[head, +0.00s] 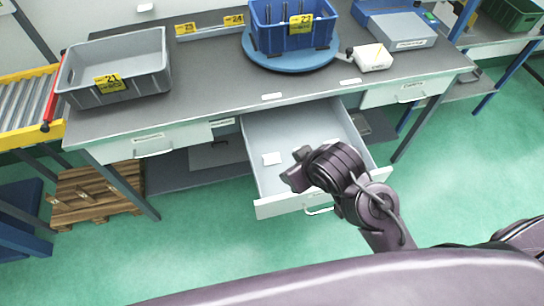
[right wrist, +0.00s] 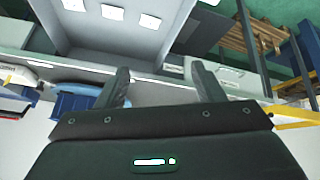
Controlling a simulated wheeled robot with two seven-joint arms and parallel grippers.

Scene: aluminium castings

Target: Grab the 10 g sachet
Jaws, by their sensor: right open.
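An open drawer (head: 262,186) under the bench holds flat white sachets. One white sachet (head: 271,158) shows on its floor in the head view. In the right wrist view three pale sachets lie in a row, a left one (right wrist: 73,5), a middle one (right wrist: 112,12) and a right one (right wrist: 149,21). Their print is too small to read, so I cannot tell which is the 10 g one. My right gripper (head: 295,168) is above the drawer, open and empty; its two fingers stand apart in the wrist view (right wrist: 162,84). My arm hides part of the drawer. My left gripper is not in view.
On the bench (head: 205,95) stand a grey crate (head: 140,68), a blue bin (head: 277,38) on a round blue turntable (head: 290,60), a small white box (head: 372,57) and a grey device (head: 398,30). A roller conveyor (head: 22,108) is at left. A wooden pallet (head: 98,195) lies below.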

